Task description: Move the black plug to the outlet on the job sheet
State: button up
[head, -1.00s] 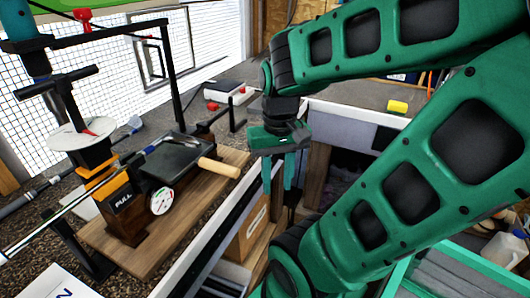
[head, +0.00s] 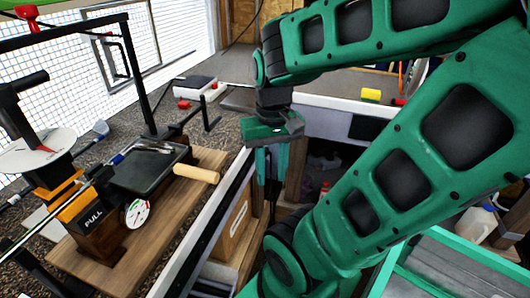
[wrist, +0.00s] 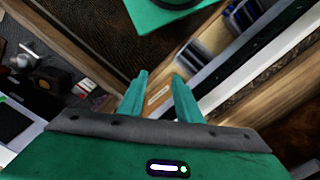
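My gripper (head: 268,172) points down past the near edge of the workbench, over the open shelf space beneath it. In the wrist view its two green fingers (wrist: 160,80) stand apart with nothing visible between them. A narrow dark shape shows below the fingers in the head view, but I cannot tell what it is. I cannot pick out the black plug, the outlet or the job sheet in either current view.
A wooden board on the workbench (head: 75,135) carries a regrip stand marked PULL (head: 93,218), a gauge (head: 137,213) and a black tray (head: 150,170) with a wooden-handled tool. A yellow block (head: 371,95) lies at the back.

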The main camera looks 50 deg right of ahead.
jog(key=shift+o, duration=0.6)
jog(key=shift+o, duration=0.6)
jog(key=shift+s+d+r, duration=0.1)
jog(key=shift+s+r, duration=0.05)
jog(key=shift+s, duration=0.5)
jog(key=m+t+y, duration=0.7)
jog(key=t, duration=1)
send_near(268, 151)
jog(key=shift+w+a+f, duration=0.2)
jog(key=shift+w+f, duration=0.05)
jog(key=shift+w, duration=0.2)
jog(key=shift+x, duration=4.55)
